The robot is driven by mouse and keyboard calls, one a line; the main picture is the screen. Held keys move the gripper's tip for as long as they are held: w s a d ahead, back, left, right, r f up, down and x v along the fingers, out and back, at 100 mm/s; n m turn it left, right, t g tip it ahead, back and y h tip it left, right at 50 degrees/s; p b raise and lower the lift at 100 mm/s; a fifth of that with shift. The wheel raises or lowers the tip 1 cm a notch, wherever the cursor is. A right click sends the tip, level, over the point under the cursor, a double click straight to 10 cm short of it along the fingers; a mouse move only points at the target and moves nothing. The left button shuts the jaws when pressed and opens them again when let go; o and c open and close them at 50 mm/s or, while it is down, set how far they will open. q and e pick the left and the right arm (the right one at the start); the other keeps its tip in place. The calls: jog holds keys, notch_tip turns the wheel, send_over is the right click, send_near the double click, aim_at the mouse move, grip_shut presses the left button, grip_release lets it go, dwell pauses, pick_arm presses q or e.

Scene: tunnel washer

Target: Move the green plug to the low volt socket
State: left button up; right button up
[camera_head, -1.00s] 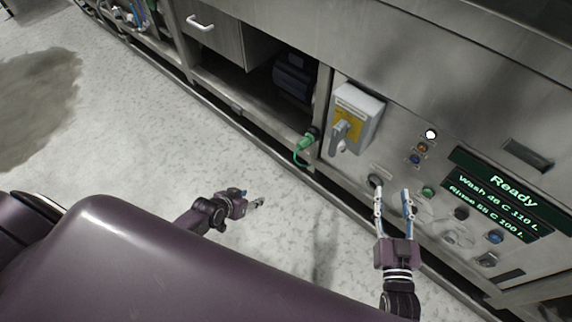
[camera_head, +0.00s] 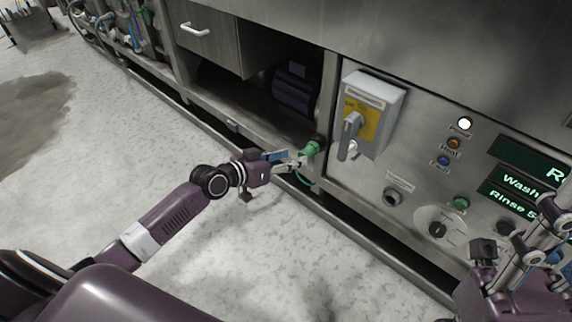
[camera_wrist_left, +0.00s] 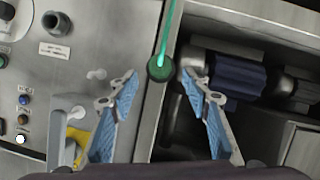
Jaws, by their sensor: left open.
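The green plug (camera_head: 312,149) sits in a socket on the machine's frame post, and its green cord hangs below. My left gripper (camera_head: 288,162) is open close in front of the plug. In the left wrist view the plug (camera_wrist_left: 160,68) shows end-on between the spread fingertips, a little beyond them, with no clear contact. A round grey socket (camera_head: 392,197) with a small label above it is empty on the panel to the right; it also shows in the left wrist view (camera_wrist_left: 56,23). The label is unreadable. My right gripper (camera_head: 518,232) is open and empty in front of the panel's right part.
A grey switch box (camera_head: 372,113) with a yellow plate and lever juts out between plug and empty socket. Buttons, a dial (camera_head: 437,229) and a green-lettered display (camera_head: 515,190) fill the panel. An open bay with a dark motor (camera_head: 294,88) lies left of the post. The floor is clear.

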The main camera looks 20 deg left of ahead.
aim_at(300, 155)
pick_arm(q)
jog(key=b+x, duration=0.2)
jog(key=x, duration=0.4)
jog(key=shift+w+f, duration=0.2)
grip_shut()
dwell(0.4)
jog(key=shift+s, duration=0.1)
dwell(0.4)
jog(key=shift+s+a+r+p, duration=0.1)
jog(key=shift+s+a+p, duration=0.1)
jog(key=shift+s, duration=0.25)
jog(key=shift+s+a+p, duration=0.15)
jog(key=shift+s, duration=0.35)
jog(key=shift+s, duration=0.1)
jog(key=shift+s+a+p, duration=0.2)
jog(key=shift+s, duration=0.35)
jog(key=shift+s+a+p, duration=0.2)
jog(key=shift+s+a, duration=0.05)
jog(key=shift+s, duration=0.35)
